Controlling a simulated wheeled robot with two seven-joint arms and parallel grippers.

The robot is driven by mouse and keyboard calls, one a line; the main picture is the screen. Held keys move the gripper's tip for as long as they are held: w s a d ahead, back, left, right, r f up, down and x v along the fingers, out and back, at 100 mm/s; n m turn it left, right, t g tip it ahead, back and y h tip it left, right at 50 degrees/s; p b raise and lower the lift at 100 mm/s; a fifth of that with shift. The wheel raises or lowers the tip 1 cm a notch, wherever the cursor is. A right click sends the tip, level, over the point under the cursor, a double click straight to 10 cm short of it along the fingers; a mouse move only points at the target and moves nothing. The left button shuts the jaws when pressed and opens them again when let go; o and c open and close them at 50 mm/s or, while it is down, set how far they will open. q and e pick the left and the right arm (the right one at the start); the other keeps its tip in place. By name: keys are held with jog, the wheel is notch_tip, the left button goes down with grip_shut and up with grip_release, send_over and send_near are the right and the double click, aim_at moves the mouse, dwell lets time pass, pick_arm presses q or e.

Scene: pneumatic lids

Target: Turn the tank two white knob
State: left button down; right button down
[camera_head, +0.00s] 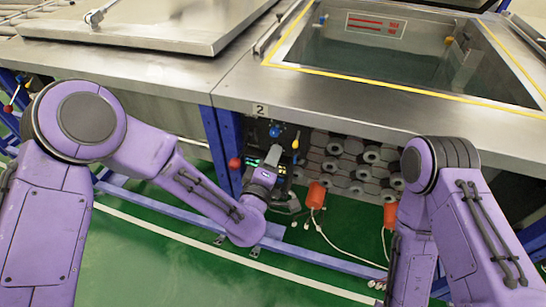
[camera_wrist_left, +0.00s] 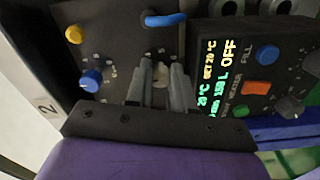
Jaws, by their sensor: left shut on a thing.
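The tank two (camera_head: 225,92) carries a label "2" (camera_head: 260,110) on its front edge, and its control panel sits below that edge. My left gripper (camera_head: 274,156) is at this panel. In the left wrist view, the left gripper (camera_wrist_left: 160,88) has its two fingers on either side of the white knob (camera_wrist_left: 160,72), shut on it. The fingers hide much of the knob, and its dial marks show only in part. The knob cannot be made out in the head view. The right arm enters at the right, and its gripper is out of view.
A lit display (camera_wrist_left: 212,80) reads "OFF" near a red switch (camera_wrist_left: 257,87). The tank opening (camera_head: 400,60) is uncovered; a lid (camera_head: 150,22) lies at left.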

pick_arm(q)
jog(key=shift+f, duration=0.1)
jog(key=c, duration=1)
grip_release()
jog(key=b+v, duration=0.1)
jog(key=v, duration=0.9)
jog(key=shift+s+b, duration=0.3)
